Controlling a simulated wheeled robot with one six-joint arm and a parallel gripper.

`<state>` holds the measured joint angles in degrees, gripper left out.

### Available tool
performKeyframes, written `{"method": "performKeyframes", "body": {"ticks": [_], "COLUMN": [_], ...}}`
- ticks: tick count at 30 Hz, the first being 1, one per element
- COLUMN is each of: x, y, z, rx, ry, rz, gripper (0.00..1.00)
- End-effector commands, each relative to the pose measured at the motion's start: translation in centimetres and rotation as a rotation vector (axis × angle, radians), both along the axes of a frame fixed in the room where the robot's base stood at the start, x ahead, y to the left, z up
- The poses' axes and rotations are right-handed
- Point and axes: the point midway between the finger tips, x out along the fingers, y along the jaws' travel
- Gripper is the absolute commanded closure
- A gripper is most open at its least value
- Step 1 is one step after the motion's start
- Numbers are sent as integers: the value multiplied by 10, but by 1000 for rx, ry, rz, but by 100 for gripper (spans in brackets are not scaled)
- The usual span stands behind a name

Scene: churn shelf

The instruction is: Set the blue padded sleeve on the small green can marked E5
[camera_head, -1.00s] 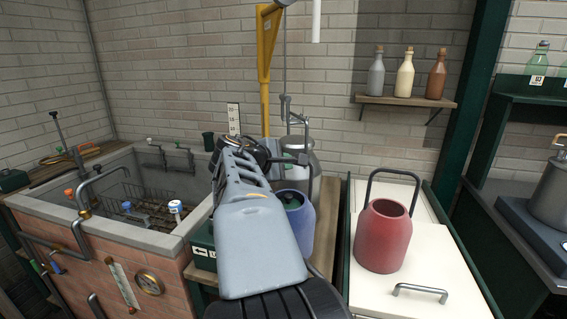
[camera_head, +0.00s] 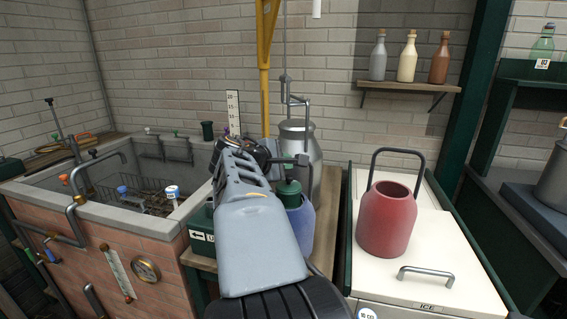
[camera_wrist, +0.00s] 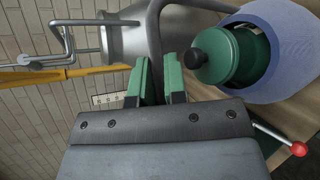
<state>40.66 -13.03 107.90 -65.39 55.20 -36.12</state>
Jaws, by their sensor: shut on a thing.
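The blue padded sleeve (camera_head: 303,228) is upright behind my arm, above the wooden stand. It is around a green can (camera_head: 289,187), whose upper part and lid stick out above the rim. In the wrist view the sleeve (camera_wrist: 292,50) is at the right, with the green can (camera_wrist: 245,58) and its black knob inside it. My gripper (camera_wrist: 159,80), also in the head view (camera_head: 296,160), is shut on the sleeve's grey loop handle. My arm hides the sleeve's left side and base. I cannot see an E5 mark or tell whether the sleeve rests on anything.
A metal churn (camera_head: 313,145) with a bent pipe stands close behind the sleeve. A red sleeve-like vessel (camera_head: 386,225) with a loop handle stands on the white ice chest (camera_head: 440,245) at right. A brick sink (camera_head: 145,222) is left, and a green box (camera_head: 200,238) is beside my arm.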

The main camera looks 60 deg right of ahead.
Motion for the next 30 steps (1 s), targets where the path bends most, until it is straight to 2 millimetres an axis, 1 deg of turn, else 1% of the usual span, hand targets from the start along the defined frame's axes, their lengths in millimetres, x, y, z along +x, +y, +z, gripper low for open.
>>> {"method": "performKeyframes", "body": {"ticks": [20,21,27,30], "x": [0,0,0,0], "y": [0,0,0,0], "z": [-3,-2,-2,-2], "rx": [-1,-1,-1,-1], "ry": [0,0,0,0], "rz": [0,0,0,0], "gripper": [100,85,65,58]}}
